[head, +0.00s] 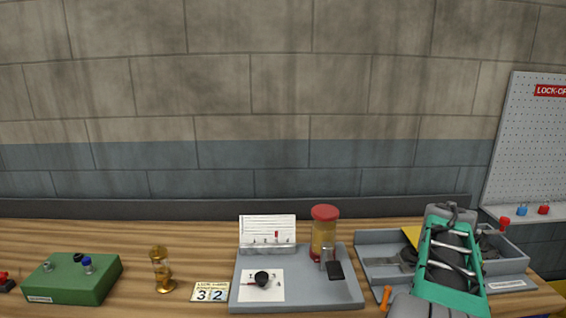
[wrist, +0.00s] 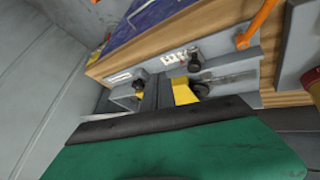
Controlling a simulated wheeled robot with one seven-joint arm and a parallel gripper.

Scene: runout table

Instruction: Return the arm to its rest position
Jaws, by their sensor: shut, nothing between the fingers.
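My arm, with its green and grey casing, rises at the lower right of the head view, in front of the grey tray (head: 375,238) on the bench. My gripper's fingertips cannot be made out there. In the wrist view, my gripper (wrist: 158,92) shows beyond a green cover with a black edge. Its dark fingers are together with nothing held. They appear tilted against the bench, with a yellow item (wrist: 183,92) and dark round knobs behind them. I cannot tell whether they touch anything.
A pegboard (head: 520,130) stands at right. Space above the bench is clear at left and middle.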

